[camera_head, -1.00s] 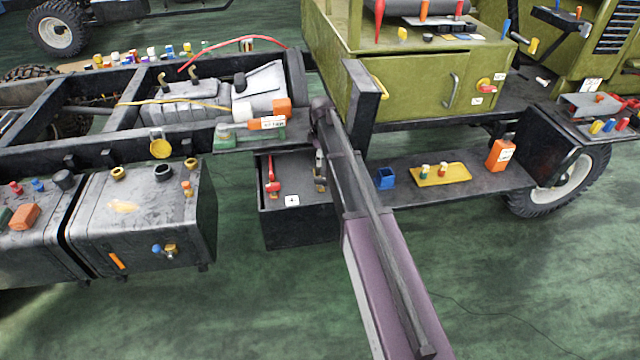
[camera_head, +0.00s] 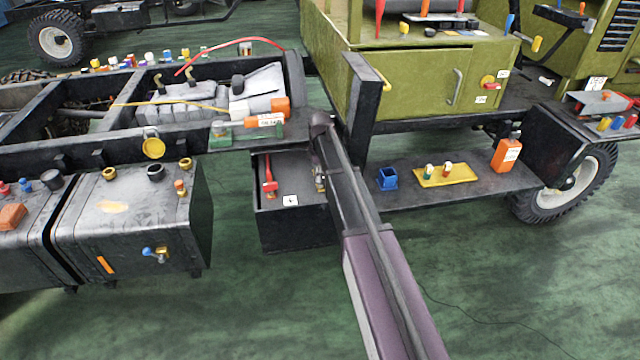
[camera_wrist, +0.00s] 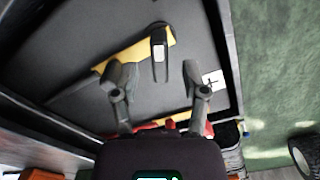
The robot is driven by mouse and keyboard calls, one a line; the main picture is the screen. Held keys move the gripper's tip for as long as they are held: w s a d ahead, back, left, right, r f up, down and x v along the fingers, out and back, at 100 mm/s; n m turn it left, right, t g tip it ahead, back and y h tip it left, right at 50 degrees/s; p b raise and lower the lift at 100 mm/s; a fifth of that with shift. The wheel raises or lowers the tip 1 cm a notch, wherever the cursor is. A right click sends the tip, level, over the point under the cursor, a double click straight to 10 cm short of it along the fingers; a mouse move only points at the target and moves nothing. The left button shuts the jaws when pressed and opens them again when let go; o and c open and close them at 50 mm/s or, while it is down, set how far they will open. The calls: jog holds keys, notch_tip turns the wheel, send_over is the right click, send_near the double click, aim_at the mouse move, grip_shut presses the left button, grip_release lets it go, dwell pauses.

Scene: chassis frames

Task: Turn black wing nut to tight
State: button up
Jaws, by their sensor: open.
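A small dark upright piece with a pale edge (camera_wrist: 158,52) stands on the grey surface in the wrist view. It may be the black wing nut, but its shape is not clear enough to be sure. My gripper (camera_wrist: 152,76) is open, with one finger on each side of the line to this piece. The piece shows just beyond the fingertips, and I see no contact. In the head view my gripper (camera_head: 320,180) is over the right side of an open-topped dark box (camera_head: 290,238), mostly hidden by my arm. The wing nut cannot be made out there.
A red tool-like piece (camera_head: 269,180) and a white cross label (camera_head: 290,200) are in the box. A dark post (camera_head: 362,105) rises close to my arm. A blue cup (camera_head: 387,179) and a yellow tray (camera_head: 430,181) sit on the shelf to the right. Green floor lies open in front.

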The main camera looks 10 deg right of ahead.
jog(key=shift+f+b, duration=0.8)
jog(key=shift+f, duration=0.35)
grip_shut()
